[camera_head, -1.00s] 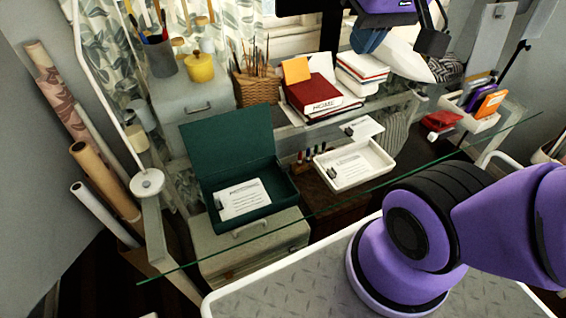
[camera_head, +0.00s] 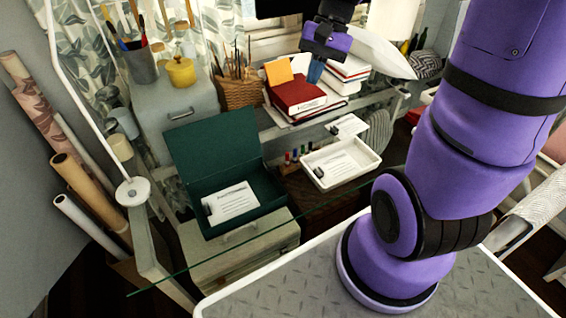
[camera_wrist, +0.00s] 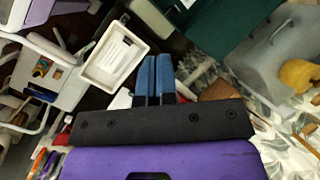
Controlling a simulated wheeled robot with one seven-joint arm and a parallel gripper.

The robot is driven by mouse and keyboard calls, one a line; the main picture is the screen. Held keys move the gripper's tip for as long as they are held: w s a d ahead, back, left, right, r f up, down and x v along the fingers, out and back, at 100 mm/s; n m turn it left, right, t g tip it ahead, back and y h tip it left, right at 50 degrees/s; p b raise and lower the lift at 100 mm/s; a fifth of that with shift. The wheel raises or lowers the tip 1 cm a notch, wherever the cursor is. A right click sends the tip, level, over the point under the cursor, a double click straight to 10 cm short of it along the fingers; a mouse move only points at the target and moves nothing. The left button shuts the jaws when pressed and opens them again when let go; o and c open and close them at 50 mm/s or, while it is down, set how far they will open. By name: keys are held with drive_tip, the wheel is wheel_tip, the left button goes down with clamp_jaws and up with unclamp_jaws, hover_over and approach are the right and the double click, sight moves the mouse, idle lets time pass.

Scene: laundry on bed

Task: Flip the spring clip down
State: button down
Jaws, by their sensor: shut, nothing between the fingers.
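Small dark clips sit on white cards. One clip (camera_head: 334,130) is on a card (camera_head: 350,126) at the back edge of the glass desk, behind the white tray. Another clip (camera_head: 319,173) is at the left of a card in the white tray (camera_head: 372,168). A third dark clip (camera_head: 208,209) is by the card in the open green box (camera_head: 262,212). They are too small to tell how their arms stand. My gripper (camera_head: 315,72) is above and behind the tray, near the red book, blue fingers together and empty. In the wrist view the fingers (camera_wrist: 155,60) point towards the tray (camera_wrist: 92,72).
A red book (camera_head: 298,94) with an orange note and stacked white books (camera_head: 346,72) stand at the back. A brush basket (camera_head: 240,92) and yellow pot (camera_head: 181,72) are left of them. The green box's raised lid (camera_head: 215,147) stands left of the tray.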

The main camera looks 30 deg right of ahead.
drive_tip(key=w+d+f+m+y, duration=0.1)
drive_tip(key=d+f+m+y, duration=0.1)
drive_tip(key=f, duration=0.6)
drive_tip(key=w+d+f+m+t+y, duration=0.1)
drive_tip(key=d+f+m+y, duration=0.2)
drive_tip(key=f, duration=0.6)
drive_tip(key=w+d+f+m+y, duration=0.2)
drive_tip(key=d+f+m+y, duration=0.1)
drive_tip(key=f+m, duration=0.3)
wheel_tip(320, 180, down, 2)
drive_tip(key=shift+f, duration=0.25)
approach(275, 169)
drive_tip(key=f, duration=0.1)
drive_tip(key=a+f, duration=0.1)
drive_tip(key=f, duration=0.2)
drive_tip(key=shift+w+a+f, duration=0.25)
drive_tip(key=shift+a+f, duration=0.15)
drive_tip(key=a, duration=0.3)
drive_tip(key=shift+w+r, duration=0.1)
drive_tip(key=shift+a, duration=0.5)
drive_tip(key=shift+w+a+r, duration=0.1)
drive_tip(key=shift+r, duration=0.05)
